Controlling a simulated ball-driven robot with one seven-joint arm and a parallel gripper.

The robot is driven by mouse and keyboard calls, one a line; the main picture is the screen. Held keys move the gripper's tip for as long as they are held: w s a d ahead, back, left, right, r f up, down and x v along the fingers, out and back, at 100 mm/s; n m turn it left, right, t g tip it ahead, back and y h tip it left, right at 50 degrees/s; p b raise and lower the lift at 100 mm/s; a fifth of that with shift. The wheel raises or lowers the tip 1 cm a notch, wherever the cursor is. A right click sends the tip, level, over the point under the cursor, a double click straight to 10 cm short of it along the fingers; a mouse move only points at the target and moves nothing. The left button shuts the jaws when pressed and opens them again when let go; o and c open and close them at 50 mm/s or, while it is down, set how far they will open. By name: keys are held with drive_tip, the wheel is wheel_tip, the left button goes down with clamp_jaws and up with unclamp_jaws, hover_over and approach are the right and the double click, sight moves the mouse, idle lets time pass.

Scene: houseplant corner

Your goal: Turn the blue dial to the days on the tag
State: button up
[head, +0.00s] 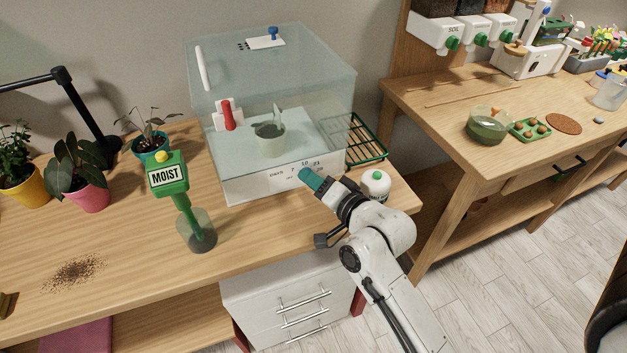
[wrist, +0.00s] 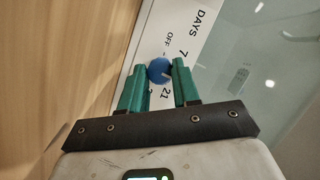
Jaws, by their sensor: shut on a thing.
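The blue dial (wrist: 159,69) sits on a white front panel (wrist: 190,38) printed DAYS, OFF, 7 and 21. My gripper (wrist: 158,76) has its teal fingers on both sides of the dial, shut on it. In the head view my gripper (head: 309,176) reaches the panel (head: 250,183) under the glass case (head: 225,75) and hides the dial. Where the dial points cannot be told. A potted seedling (head: 270,130) stands inside the case, with a pale upright piece in the pot that may be a tag; no writing is readable.
A white round bottle (head: 375,186) stands close to the right of my gripper. A green wire tray (head: 362,140) lies behind it. A green MOIST meter (head: 168,175) stands in a glass at left. Potted plants (head: 80,178) and spilled soil (head: 75,272) are farther left.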

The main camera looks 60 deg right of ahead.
drive_tip(key=shift+m+t, duration=0.4)
drive_tip(key=shift+m, duration=0.2)
drive_tip(key=o, duration=1)
drive_tip(key=shift+o, duration=0.2)
drive_tip(key=b+v, duration=0.1)
drive_tip(key=v, duration=1)
drive_tip(key=shift+w, duration=0.1)
